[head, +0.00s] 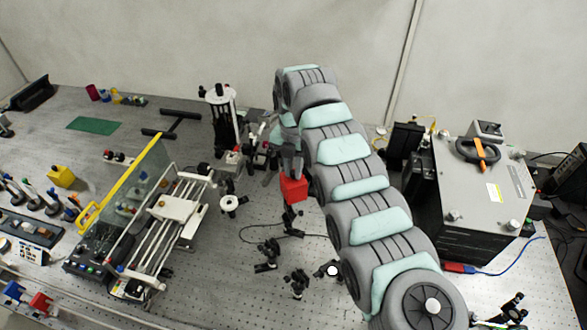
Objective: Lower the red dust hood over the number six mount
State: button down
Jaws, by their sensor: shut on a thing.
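The red dust hood (293,189) is a small red box-like cover near the middle of the head view. My gripper (291,170) points down and is shut on the top of the hood. A small black mount (291,218) shows just below the hood in the picture. I cannot tell whether the hood touches it or hangs above it. No number can be read on any mount, so I cannot tell which is number six. More black mounts stand nearer the front, one at the left (267,254) and one at the right (298,284).
A railed apparatus with a yellow-edged clear panel (125,185) stands at the left. A white-topped cylindrical device (220,115) stands behind. A large grey box (485,190) fills the right. A dark cable (262,227) lies beside the mounts. Bare perforated bench shows left of the mounts.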

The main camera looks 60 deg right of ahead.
jog(key=shift+f, duration=0.1)
jog(key=shift+f+b, duration=1.05)
jog(key=shift+f, duration=0.8)
jog(key=shift+f, duration=0.2)
jog(key=shift+f+b, duration=0.85)
jog(key=shift+f, duration=1.15)
jog(key=shift+f, duration=0.15)
jog(key=c, duration=1.3)
grip_release()
